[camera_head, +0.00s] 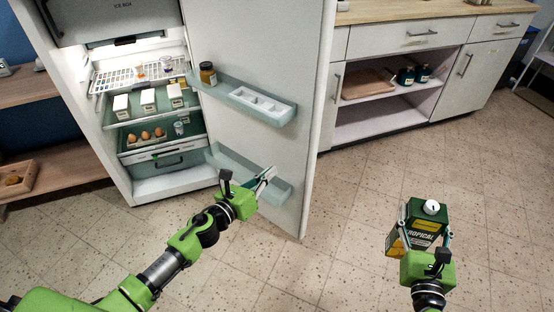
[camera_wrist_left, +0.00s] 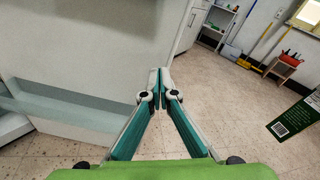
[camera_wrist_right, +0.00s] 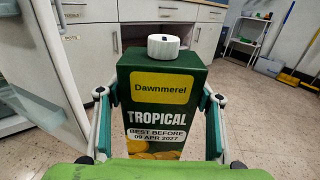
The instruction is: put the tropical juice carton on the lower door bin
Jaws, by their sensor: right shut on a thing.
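The green tropical juice carton (camera_head: 430,217) with a white cap is held upright in my right gripper (camera_head: 426,226), to the right of the open fridge door. In the right wrist view the carton (camera_wrist_right: 160,105) stands between both fingers, its "TROPICAL" label facing the camera. The lower door bin (camera_head: 280,187) is a pale green tray low on the door's inner side and looks empty where visible. My left gripper (camera_head: 267,176) is in front of this bin, its fingertips together and empty in the left wrist view (camera_wrist_left: 160,75). The bin (camera_wrist_left: 70,103) also shows there, to the left.
The upper door bin (camera_head: 228,92) holds a jar (camera_head: 208,74) and a white tray (camera_head: 262,102). Fridge shelves hold small cartons and eggs. A cabinet (camera_head: 420,75) stands behind. The tiled floor between door and right gripper is clear.

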